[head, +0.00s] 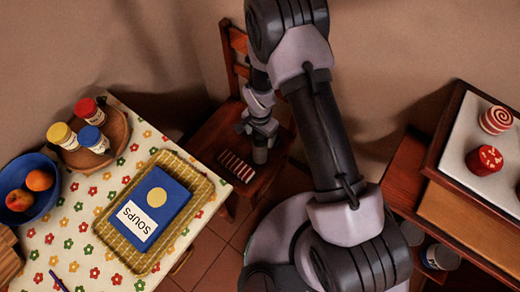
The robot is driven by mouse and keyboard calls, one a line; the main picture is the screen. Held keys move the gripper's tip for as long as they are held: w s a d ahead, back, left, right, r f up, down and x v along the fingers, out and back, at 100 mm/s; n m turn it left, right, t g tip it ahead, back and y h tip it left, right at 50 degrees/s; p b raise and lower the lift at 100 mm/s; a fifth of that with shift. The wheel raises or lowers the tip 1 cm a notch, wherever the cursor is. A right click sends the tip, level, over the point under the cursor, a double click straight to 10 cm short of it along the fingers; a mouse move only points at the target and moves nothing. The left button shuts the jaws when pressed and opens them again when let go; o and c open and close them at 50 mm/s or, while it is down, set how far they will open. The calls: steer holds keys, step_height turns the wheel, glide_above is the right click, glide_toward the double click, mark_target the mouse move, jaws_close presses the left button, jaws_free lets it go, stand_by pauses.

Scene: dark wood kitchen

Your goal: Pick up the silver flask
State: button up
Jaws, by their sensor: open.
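I cannot make out a silver flask for certain in the head view. Two greyish rounded things, a lower one (441,257) and a smaller one (412,232), sit on the low shelf at the right. They are partly hidden by my arm and the shelf top, and I cannot tell what they are. My gripper (257,143) is open and points down over the wooden chair (215,135) at the back. A red and white striped thing (237,166) lies on the seat beside it. I see nothing held.
A flowered table (85,225) at the left bears a blue fruit bowl (45,205), a brown tray (113,124) with several jars, and a woven tray (205,190) with a blue soups book (165,200). A wooden cabinet (470,215) with candles stands at the right.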

step_height(320, 180, down, 2)
steer(key=shift+f, duration=0.1)
steer(key=shift+c, duration=1.4)
jaws_close()
steer(key=shift+r, duration=0.25)
